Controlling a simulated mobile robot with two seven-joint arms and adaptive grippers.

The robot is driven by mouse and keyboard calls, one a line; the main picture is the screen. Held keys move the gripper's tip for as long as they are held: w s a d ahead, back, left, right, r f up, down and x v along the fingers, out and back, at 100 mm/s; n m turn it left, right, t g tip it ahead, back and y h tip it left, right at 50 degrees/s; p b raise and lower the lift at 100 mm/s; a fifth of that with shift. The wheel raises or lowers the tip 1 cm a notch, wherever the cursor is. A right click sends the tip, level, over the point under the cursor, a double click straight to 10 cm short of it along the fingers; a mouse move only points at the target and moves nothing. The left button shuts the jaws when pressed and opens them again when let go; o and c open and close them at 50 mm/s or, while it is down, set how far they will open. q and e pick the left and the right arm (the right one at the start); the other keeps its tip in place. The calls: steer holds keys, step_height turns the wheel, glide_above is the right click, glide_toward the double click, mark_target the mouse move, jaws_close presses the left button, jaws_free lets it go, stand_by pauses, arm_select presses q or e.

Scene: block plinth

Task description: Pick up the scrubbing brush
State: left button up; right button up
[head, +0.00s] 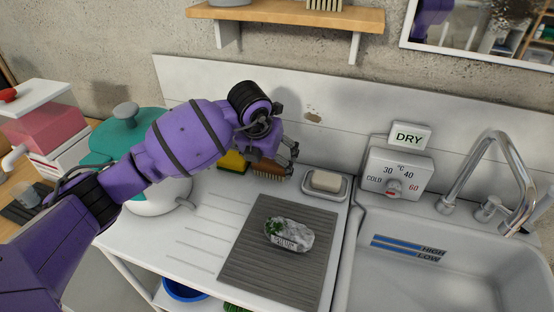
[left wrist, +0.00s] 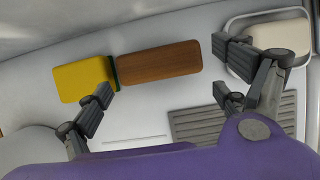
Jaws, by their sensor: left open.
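The scrubbing brush (head: 268,171) lies at the back of the white drainboard, its bristles showing below my left gripper (head: 285,154), which partly hides it in the head view. In the left wrist view its brown wooden back (left wrist: 160,62) faces up. My left gripper (left wrist: 163,93) is open and empty, with its fingers spread to either side of the brush's length. The brush lies a little beyond the fingertips in that view. I cannot tell the exact height of the fingers above it. My right gripper is not in view.
A yellow sponge (left wrist: 82,80) with a green side sits against the brush's left end. A soap dish (head: 336,192) with soap stands to the right. A teal-lidded pot is left; the sink (head: 430,280) is right.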

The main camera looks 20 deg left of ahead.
mark_target(270, 163)
arm_select(q)
steer(key=x, duration=0.4)
steer(key=shift+w, duration=0.15)
steer(key=shift+w+f, duration=0.15)
steer(key=c, duration=0.8)
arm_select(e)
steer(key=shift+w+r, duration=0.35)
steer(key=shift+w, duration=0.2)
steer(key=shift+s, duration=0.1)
